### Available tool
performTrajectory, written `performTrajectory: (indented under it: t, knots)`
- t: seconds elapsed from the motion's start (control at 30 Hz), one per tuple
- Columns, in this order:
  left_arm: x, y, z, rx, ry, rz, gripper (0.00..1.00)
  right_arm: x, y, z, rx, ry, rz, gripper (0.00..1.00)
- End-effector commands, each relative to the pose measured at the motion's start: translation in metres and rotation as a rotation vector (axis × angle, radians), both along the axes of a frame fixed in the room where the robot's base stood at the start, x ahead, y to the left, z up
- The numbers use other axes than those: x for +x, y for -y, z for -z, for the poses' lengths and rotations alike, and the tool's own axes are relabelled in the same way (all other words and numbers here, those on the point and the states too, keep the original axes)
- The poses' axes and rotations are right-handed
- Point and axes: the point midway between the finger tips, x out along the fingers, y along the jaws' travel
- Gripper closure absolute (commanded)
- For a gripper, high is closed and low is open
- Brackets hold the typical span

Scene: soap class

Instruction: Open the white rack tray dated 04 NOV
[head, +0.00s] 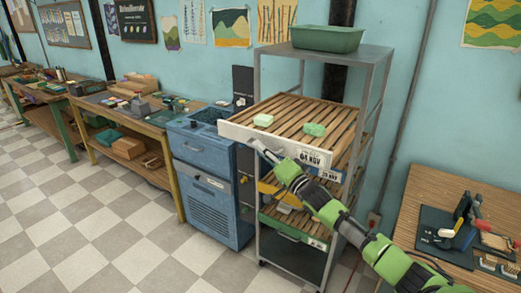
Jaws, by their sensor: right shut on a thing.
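The white-fronted rack tray (240,134) carries a label reading 04 NOV (315,157) and sits high in the metal rack. It stands out past the rack's front posts, its slatted bed showing. A pale green soap bar (263,120) and a darker green one (314,129) lie on the slats. My right gripper (257,144) is at the tray's front panel, left of the label, shut on the tray's front; the exact contact is small and partly hidden. My left gripper is not in view.
The metal rack (372,85) holds a green bin (327,38) on top and lower trays, one yellow-fronted (273,190). A blue cabinet (212,175) stands close on the left. A wooden table (425,205) with tools is at right. Checkered floor (100,240) at left is clear.

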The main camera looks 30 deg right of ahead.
Motion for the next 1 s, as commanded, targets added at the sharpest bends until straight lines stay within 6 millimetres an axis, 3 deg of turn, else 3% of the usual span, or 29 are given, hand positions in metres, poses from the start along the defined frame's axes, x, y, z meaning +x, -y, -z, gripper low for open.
performTrajectory:
  t: [0.2,0.23,0.63,0.77,1.0]
  knots:
    - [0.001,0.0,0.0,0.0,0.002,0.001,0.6,0.0,0.0,0.001,0.001,-0.002,0.001,1.0]
    - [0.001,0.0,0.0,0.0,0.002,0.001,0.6,0.0,0.001,0.001,0.001,-0.003,0.001,0.85]
    - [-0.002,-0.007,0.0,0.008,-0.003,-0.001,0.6,-0.003,0.001,0.001,0.001,-0.002,0.001,0.85]
    - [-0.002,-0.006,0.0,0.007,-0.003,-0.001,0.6,-0.014,0.001,0.005,0.002,-0.003,0.0,0.85]
    - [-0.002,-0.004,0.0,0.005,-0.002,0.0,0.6,-0.051,0.004,0.013,0.001,-0.005,-0.001,0.85]
